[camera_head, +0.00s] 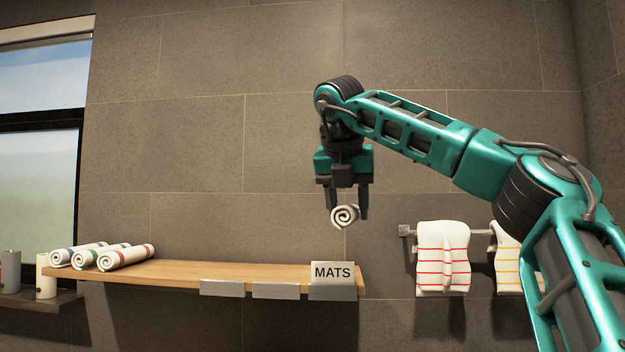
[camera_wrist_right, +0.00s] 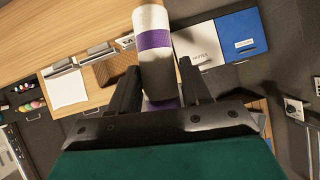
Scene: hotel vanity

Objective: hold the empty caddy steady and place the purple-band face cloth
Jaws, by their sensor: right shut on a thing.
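My right gripper (camera_head: 346,200) is shut on a rolled white face cloth (camera_head: 344,216), held in the air above the right end of the wooden shelf. In the right wrist view the cloth (camera_wrist_right: 151,20) shows a purple band and lies between the dark fingers of the right gripper (camera_wrist_right: 157,85). I cannot make out an empty caddy for certain; a brown woven thing (camera_wrist_right: 115,68) shows partly behind a finger in the right wrist view. My left gripper is in neither view.
Several rolled cloths with coloured bands lie at the left end of the shelf (camera_head: 220,270). A MATS sign (camera_head: 333,273) stands at its right end. Striped towels (camera_head: 442,258) hang on a rail at right. The wrist view shows a blue folder (camera_wrist_right: 238,42) and white paper (camera_wrist_right: 66,88).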

